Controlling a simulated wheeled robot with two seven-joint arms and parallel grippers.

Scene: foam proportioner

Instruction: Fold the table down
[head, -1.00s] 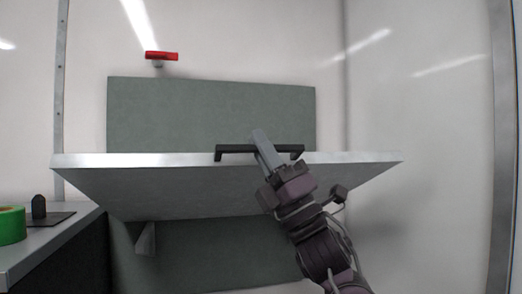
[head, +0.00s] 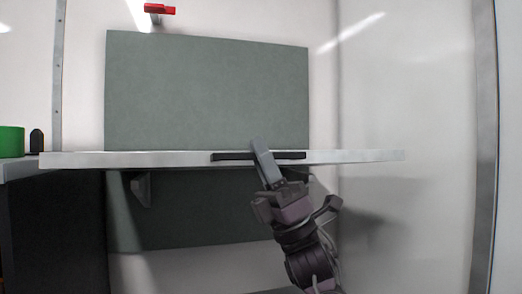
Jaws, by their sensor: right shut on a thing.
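The fold-down table (head: 110,160) shows nearly edge-on, as a pale slab lying about level across the middle of the head view. A black bar handle (head: 230,156) runs along its front edge. My right gripper (head: 262,150) is shut on this handle, with its fingers pointing up and slightly left across it. Part of the handle is hidden behind the fingers. A grey-green wall panel (head: 206,90) stands behind and above the table. A red latch (head: 160,9) is on the wall above the panel. My left gripper is out of view.
A side counter (head: 18,168) at the left carries a green roll (head: 11,141) and a small black upright piece (head: 36,141). A bracket (head: 141,190) sits below the table. White walls close in the back and right. Space right of the table is clear.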

